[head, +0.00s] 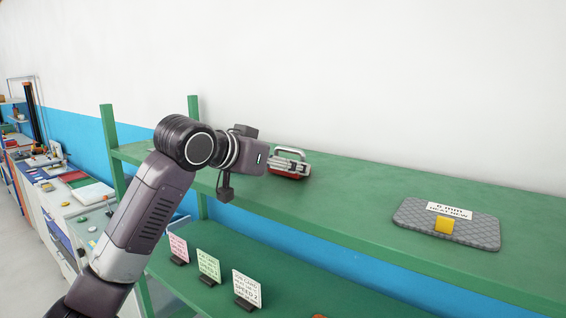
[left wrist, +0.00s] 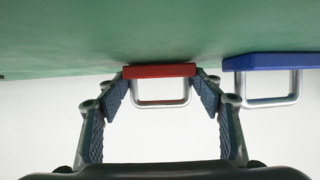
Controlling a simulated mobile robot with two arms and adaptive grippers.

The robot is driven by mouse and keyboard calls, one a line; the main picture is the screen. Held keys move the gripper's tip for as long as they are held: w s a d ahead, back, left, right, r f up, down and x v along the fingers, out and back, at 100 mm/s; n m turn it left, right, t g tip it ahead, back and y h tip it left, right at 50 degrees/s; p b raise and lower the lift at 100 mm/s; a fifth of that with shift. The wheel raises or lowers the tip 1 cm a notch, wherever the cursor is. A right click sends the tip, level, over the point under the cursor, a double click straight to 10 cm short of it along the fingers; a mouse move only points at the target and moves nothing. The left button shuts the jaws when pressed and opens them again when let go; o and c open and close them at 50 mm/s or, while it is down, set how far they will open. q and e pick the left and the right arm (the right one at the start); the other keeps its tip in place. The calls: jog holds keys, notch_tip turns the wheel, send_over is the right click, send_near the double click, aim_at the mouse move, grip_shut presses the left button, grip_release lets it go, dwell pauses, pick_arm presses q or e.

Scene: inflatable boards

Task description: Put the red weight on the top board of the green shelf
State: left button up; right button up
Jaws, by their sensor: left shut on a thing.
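The red weight (head: 289,173) has a silver handle and is at the top board (head: 340,200) of the green shelf, handle up. My left gripper (head: 284,164) is shut on it. In the left wrist view, which is upside down, the red weight (left wrist: 160,71) is between the two fingers (left wrist: 162,85), its base against the green board (left wrist: 130,30). I cannot tell whether the weight fully rests on the board or is slightly above it. My right gripper is not in view.
A blue weight (left wrist: 262,63) with a silver handle stands beside the red one in the left wrist view. A grey textured mat (head: 410,213) with a label and a yellow block (head: 445,225) lies farther right on the top board. Several cards (head: 208,264) stand on the lower board.

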pick_arm(q)
jog(key=shift+a, duration=0.1)
jog(key=shift+s+a, duration=0.1)
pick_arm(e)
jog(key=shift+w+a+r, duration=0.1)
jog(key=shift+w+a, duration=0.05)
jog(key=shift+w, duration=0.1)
pick_arm(q)
jog(key=o, duration=1.4)
jog(key=shift+f, duration=0.2)
jog(key=shift+o, duration=1.3)
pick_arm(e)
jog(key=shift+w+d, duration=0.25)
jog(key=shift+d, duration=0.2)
pick_arm(q)
jog(key=shift+s, duration=0.1)
jog(key=shift+s+a+r+b, duration=0.15)
jog(key=shift+s+b, duration=0.05)
jog(key=shift+b, duration=0.15)
jog(key=b+v, duration=0.4)
jog(key=v, duration=0.6)
jog(key=shift+s+a+r, duration=0.1)
jog(key=shift+s, duration=0.05)
jog(key=shift+s+a+r+b, duration=0.2)
jog(key=shift+s+r+b, duration=0.05)
jog(key=shift+s+b, duration=0.1)
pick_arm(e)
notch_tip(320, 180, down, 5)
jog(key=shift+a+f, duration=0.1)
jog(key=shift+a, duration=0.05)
